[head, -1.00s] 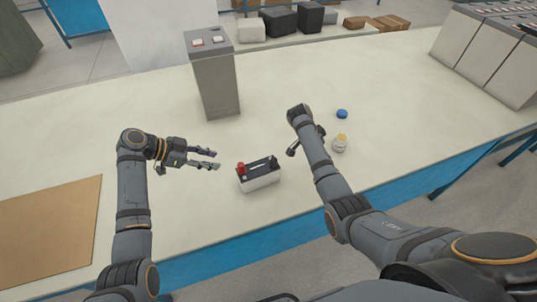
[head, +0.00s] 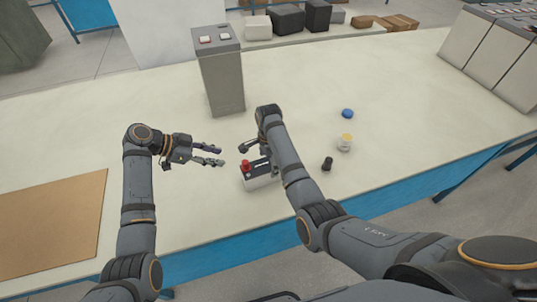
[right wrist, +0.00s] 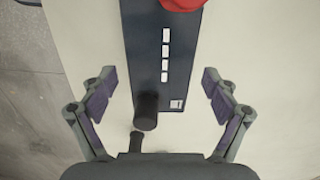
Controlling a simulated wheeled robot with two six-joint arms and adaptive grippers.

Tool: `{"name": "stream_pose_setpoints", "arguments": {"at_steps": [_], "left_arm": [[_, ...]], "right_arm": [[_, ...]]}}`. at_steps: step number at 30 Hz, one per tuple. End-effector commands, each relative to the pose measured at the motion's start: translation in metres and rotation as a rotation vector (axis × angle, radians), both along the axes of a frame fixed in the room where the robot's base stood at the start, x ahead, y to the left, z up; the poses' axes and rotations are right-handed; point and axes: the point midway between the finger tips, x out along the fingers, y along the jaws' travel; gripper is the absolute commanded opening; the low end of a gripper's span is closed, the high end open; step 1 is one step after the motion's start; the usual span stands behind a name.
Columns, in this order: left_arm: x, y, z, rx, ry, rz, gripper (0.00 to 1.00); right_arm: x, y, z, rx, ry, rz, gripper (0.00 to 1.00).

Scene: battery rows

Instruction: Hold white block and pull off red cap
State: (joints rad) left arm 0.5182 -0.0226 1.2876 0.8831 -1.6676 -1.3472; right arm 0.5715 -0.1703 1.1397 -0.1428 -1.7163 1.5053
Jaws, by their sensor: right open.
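The white block (head: 262,183) is a battery with a dark top and stands on the table, partly hidden by my right arm. The red cap (head: 245,164) sits on its left end. In the right wrist view the red cap (right wrist: 184,4) is cut by the top edge, and a dark round post (right wrist: 146,108) stands near the block's other end. My left gripper (head: 222,157) is open and empty, just left of the block. My right gripper (head: 250,148) is over the block; its open fingers also show in the right wrist view (right wrist: 155,90), apart, one to each side of the block.
A small black piece (head: 328,163), a white jar with a yellow top (head: 345,143) and a blue disc (head: 347,113) are on the table at right. A grey box (head: 222,80) stands behind the block. A brown board (head: 50,225) lies at left.

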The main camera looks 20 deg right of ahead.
Motion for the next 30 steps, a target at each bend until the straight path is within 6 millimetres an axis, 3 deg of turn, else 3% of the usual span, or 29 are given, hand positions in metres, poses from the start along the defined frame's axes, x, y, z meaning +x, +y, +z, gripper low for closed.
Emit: {"name": "stream_pose_setpoints", "arguments": {"at_steps": [3, 9, 19, 30], "left_arm": [[0.000, 0.000, 0.000, 0.000, 0.000, 0.000, 0.38], [0.000, 0.000, 0.000, 0.000, 0.000, 0.000, 0.38], [0.000, 0.000, 0.000, 0.000, 0.000, 0.000, 0.38], [0.000, 0.000, 0.000, 0.000, 0.000, 0.000, 0.38]], "right_arm": [[0.000, -0.001, -0.023, -0.001, 0.003, -0.001, 0.88], [0.000, -0.001, -0.047, -0.002, 0.001, 0.000, 0.88], [0.000, -0.001, -0.051, -0.002, 0.000, 0.000, 0.88], [0.000, -0.001, -0.051, -0.002, 0.000, 0.000, 0.37]]}}
